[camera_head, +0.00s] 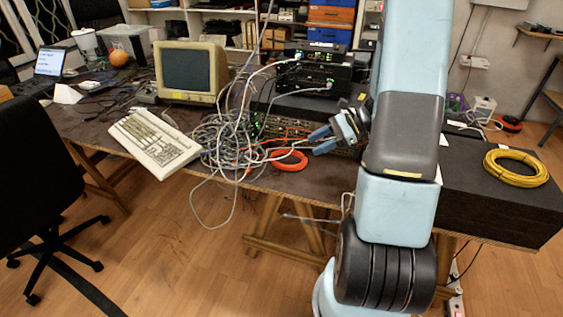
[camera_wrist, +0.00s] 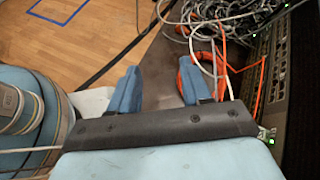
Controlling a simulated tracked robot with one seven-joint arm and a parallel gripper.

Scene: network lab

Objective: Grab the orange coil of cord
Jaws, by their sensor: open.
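The orange coil of cord (camera_head: 289,160) lies flat on the dark table near its front edge, to the right of a tangle of grey cables. In the wrist view the orange coil (camera_wrist: 188,80) shows just beyond the right finger, which hides part of it. Grey cables cross over the coil there. My gripper (camera_head: 318,142) is open and empty, just right of the coil and seemingly above the table. In the wrist view its two blue fingers (camera_wrist: 163,85) stand apart with dark table surface between them.
A tangle of grey cables (camera_head: 226,137) hangs partly over the table edge. Black rack gear with orange leads (camera_head: 290,128) stands behind the coil. A beige keyboard (camera_head: 153,142) and monitor (camera_head: 188,72) are to the left. A yellow coil (camera_head: 516,168) lies on a black box at right.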

